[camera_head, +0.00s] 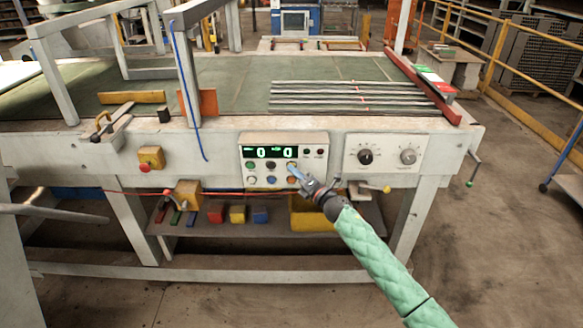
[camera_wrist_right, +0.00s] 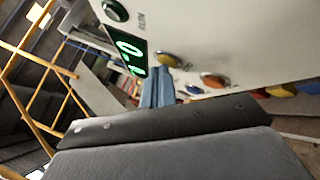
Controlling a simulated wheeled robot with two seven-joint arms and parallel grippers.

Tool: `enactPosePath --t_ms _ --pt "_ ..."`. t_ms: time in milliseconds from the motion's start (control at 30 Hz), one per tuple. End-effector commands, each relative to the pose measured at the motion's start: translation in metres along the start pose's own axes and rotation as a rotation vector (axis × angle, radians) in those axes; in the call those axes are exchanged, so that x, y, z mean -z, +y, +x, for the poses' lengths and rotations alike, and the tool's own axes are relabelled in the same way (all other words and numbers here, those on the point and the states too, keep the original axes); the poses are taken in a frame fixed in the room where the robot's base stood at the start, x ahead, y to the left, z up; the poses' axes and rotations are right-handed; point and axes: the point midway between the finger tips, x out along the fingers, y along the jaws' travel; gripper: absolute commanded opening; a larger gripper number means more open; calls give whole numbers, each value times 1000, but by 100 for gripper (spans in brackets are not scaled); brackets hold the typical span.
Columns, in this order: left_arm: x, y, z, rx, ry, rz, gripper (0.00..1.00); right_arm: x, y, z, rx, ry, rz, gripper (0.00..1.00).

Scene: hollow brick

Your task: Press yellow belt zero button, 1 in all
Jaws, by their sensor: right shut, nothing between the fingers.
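The white control panel (camera_head: 285,138) on the front of the machine has a green-lit display (camera_head: 270,152) showing two zeros, with rows of small buttons below. My right gripper (camera_head: 293,171) is at the lower right of this panel, its blue fingers shut and empty, pointing at the buttons. In the right wrist view, the shut blue fingertips (camera_wrist_right: 157,88) are close to a yellow button (camera_wrist_right: 168,60); I cannot tell whether they touch it. An orange-red button (camera_wrist_right: 213,80) sits to its right. My left gripper is not in view.
A second panel with two dials (camera_head: 385,153) is to the right. A yellow box with a red button (camera_head: 151,158) is to the left. A shelf below holds coloured blocks (camera_head: 237,213) and a yellow bin (camera_head: 312,215). A green belt (camera_head: 235,80) lies above.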

Motion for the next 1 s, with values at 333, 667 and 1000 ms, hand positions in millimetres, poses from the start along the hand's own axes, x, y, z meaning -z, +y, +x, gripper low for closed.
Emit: enactPosePath --t_ms 333,667,1000 --pt "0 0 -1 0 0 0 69 1 1 -2 1 0 0 0" --pt "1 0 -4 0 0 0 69 7 8 -11 0 0 0 0" --pt "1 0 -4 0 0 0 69 8 8 -12 0 0 0 0"
